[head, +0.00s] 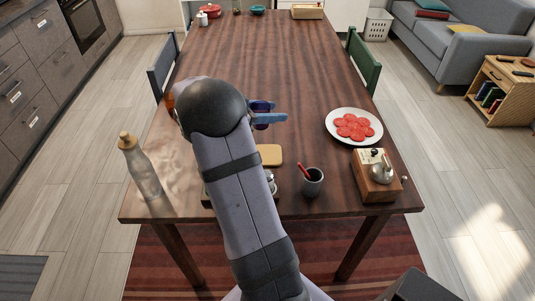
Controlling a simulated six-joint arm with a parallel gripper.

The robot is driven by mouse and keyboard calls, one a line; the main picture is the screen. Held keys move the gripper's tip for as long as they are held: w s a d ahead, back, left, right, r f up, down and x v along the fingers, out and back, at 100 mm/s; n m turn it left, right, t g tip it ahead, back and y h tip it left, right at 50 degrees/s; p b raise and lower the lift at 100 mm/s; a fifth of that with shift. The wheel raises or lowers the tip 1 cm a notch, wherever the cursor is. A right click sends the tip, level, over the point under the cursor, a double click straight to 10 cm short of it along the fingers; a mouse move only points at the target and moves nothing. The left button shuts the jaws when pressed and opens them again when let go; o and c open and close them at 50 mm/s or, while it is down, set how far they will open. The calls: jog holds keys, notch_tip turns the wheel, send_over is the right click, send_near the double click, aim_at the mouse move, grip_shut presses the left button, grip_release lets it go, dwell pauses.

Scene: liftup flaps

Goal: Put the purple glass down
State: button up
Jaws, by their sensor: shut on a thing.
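My gripper (268,113) is at the end of my arm, over the middle-left of the wooden table (305,60). Its blue fingers are shut on the purple glass (262,106), of which only a small dark purple-blue part shows by the fingers. My arm's round dark joint hides much of the gripper and the area to its left. I cannot tell whether the glass touches the tabletop.
A white plate with red slices (341,137) lies to the right. A wooden box with a metal knob (376,178), a grey cup (312,184) and a corked bottle (140,168) stand near the front. An orange object (170,103) is partly hidden behind my arm. The table's middle is clear.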

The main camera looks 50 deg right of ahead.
aim_at(277, 151)
jog(key=s+m+g, duration=0.2)
jog(key=s, duration=0.2)
jog(key=shift+y, duration=0.4)
jog(key=shift+w+a+f+b, duration=0.1)
jog(key=shift+a+f+b, duration=0.1)
jog(key=shift+f, duration=2.1)
jog(key=shift+a+f+b, duration=0.2)
jog(key=shift+f, duration=2.05)
jog(key=shift+f, duration=0.1)
jog(key=o, duration=1.1)
jog(key=shift+f, duration=0.1)
jog(key=shift+w+a+r, duration=0.1)
jog(key=shift+a+r, duration=0.05)
jog(key=shift+r, duration=0.1)
jog(key=shift+v, duration=3.6)
jog(key=shift+w, duration=0.1)
